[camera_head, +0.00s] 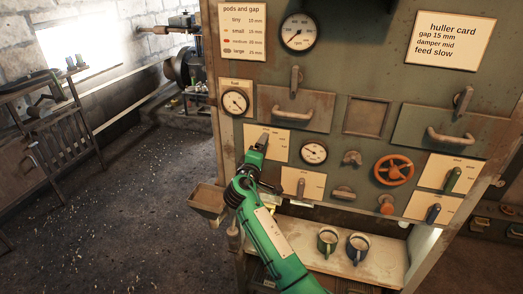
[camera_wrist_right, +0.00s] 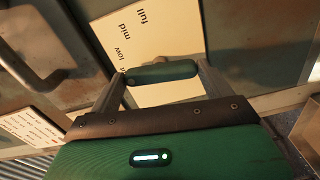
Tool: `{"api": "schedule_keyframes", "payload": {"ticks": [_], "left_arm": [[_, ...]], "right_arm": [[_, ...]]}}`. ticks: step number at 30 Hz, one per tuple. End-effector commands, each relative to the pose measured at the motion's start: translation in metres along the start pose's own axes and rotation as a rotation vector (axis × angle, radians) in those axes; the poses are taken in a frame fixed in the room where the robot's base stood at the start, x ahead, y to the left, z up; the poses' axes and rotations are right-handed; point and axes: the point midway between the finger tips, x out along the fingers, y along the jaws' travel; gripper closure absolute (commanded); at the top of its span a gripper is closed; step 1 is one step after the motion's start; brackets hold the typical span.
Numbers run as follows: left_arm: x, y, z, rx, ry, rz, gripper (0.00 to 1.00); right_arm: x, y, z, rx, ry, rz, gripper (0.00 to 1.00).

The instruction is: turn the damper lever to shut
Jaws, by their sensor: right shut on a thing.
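A pale lever plate (camera_head: 277,150) is on the left of the machine front. It also fills the upper middle of the right wrist view (camera_wrist_right: 150,40), where the marks "full", "mid" and "low" show; another mark is partly hidden by my finger. My right gripper (camera_head: 262,141) is at this plate, its arm reaching up from the bottom. In the wrist view its two fingers close on the ends of a dark green lever handle (camera_wrist_right: 162,72). The lever's pivot is hidden, so its exact setting is unclear. My left gripper is not in view.
A drawer handle (camera_head: 291,116) is just above and right of the plate. A dial (camera_head: 314,152), another lever plate (camera_head: 303,184) and an orange wheel (camera_head: 394,170) are to the right. Two mugs (camera_head: 327,241) (camera_head: 360,248) stand on the shelf below. A small chute (camera_head: 208,200) juts out at left.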

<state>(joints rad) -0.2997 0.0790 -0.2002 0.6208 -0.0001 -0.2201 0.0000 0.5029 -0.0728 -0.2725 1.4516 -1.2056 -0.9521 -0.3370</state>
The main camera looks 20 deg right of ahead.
Motion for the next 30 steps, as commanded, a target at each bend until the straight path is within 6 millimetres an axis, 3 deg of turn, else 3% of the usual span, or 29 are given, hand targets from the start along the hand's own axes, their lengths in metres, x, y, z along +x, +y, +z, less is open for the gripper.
{"api": "schedule_keyframes", "payload": {"ticks": [9,26,27,29,30], "left_arm": [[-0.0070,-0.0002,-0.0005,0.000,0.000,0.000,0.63],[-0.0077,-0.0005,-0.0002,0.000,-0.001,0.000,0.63],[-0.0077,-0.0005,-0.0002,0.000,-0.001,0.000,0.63],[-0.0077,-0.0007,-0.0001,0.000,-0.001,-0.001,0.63],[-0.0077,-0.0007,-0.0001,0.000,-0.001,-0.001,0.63]], "right_arm": [[0.0003,0.0006,0.0003,-0.128,0.000,0.000,0.41],[0.0003,0.0000,0.0003,-0.158,0.000,0.001,0.41],[0.0003,0.0000,0.0003,-0.158,0.000,0.001,0.12],[0.0002,0.0001,0.0003,-0.158,0.000,0.001,0.01],[0.0002,0.0000,0.0003,-0.157,0.000,0.001,0.00]]}}
